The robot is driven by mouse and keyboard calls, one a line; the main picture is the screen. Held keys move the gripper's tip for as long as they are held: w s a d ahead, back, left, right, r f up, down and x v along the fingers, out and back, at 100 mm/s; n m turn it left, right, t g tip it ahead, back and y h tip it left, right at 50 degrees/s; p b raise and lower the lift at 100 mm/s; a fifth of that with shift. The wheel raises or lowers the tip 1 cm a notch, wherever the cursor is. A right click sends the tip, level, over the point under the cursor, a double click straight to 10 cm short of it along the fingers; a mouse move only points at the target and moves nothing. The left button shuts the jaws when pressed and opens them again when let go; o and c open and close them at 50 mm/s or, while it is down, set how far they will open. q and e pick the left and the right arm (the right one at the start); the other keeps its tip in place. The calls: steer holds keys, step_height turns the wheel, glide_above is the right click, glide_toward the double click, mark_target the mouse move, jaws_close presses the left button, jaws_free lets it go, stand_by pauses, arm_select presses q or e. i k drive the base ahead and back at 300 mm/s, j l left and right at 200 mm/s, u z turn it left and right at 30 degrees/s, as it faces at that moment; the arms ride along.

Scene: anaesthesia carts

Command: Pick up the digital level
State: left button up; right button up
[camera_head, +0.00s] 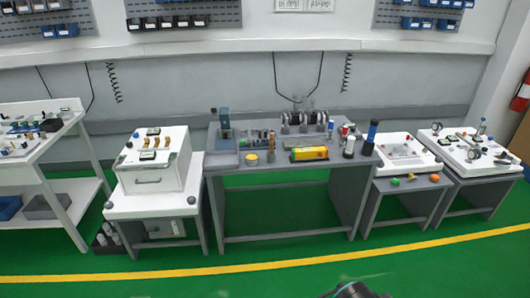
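A yellow, level-like bar (309,154) lies near the front edge of the grey middle workbench (285,219), right of its centre. It is small in the picture, and I cannot tell for sure that it is the digital level. Neither of my grippers can be made out. Only a dark rounded part, probably of my own arm, shows at the bottom edge, far from the bench.
The bench also holds a yellow round item (252,160), a blue-topped cylinder (371,133) and several small parts. A white box (152,173) stands on the cart to the left. White-topped carts (408,165) stand to the right. The green floor (200,287) in front is clear.

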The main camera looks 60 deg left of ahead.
mark_target(310, 153)
steer(key=u, duration=1.8)
steer(key=i+j+z, duration=0.2)
steer(key=i+z, duration=0.15)
steer(key=i, duration=0.4)
steer(key=i+j+z, duration=0.35)
steer(key=i, duration=0.4)
steer(key=i+j+z, duration=0.35)
steer(key=i+j, duration=0.3)
